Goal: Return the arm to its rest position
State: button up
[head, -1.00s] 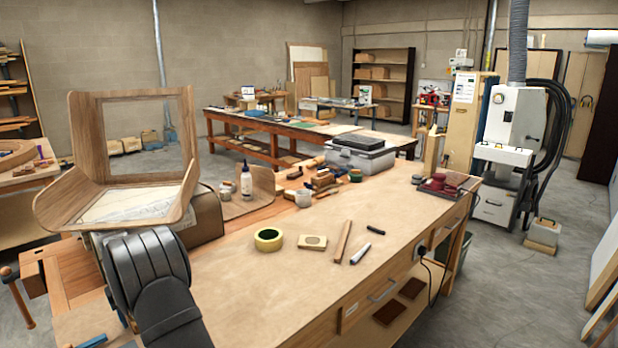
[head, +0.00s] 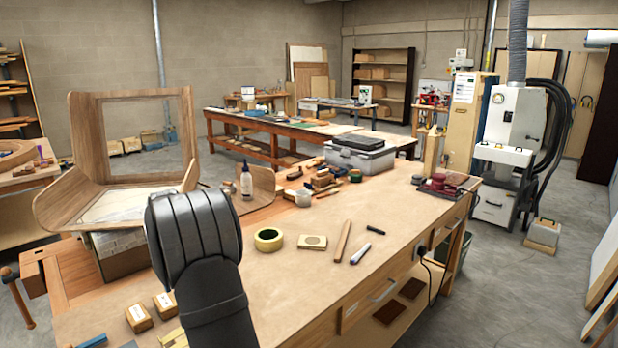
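My arm (head: 200,255) rises from the bottom of the head view in front of the workbench, left of the yellow tape roll. Its dark, rounded links show, but no gripper fingers can be made out, so my gripper is hidden or out of the picture. A bent wooden lamination (head: 110,205) with a raised frame-like back stands on a grey block (head: 122,255) at the bench's left end. My arm overlaps its right edge in the picture; I cannot tell whether they touch.
On the bench (head: 290,290) are a yellow tape roll (head: 269,239), a small wooden block (head: 313,242), a wooden strip (head: 342,241), a marker (head: 360,253) and a white bottle (head: 246,183). Small labelled blocks (head: 138,318) lie at the front left. The bench's right front is clear.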

jog(key=d+f+m, duration=0.1)
jog(key=d+f, duration=0.1)
jog(key=d, duration=0.9)
jog(key=w+d+f+m, duration=0.1)
jog(key=d+f+m, duration=0.1)
jog(key=d, duration=0.9)
jog(key=w+d+f+m, duration=0.1)
jog(key=d+f+m, duration=0.1)
jog(key=d, duration=0.9)
jog(key=shift+d, duration=0.25)
jog(key=s+a+n, duration=0.1)
jog(key=a, duration=0.3)
jog(key=s+a+n, duration=0.1)
jog(key=a+n, duration=0.1)
jog(key=a, duration=0.2)
jog(key=s+a+r+n, duration=0.1)
jog(key=a+n, duration=0.1)
jog(key=a, duration=0.2)
jog(key=shift+s+a+n, duration=0.25)
jog(key=shift+a+n, duration=0.15)
jog(key=shift+a, duration=0.05)
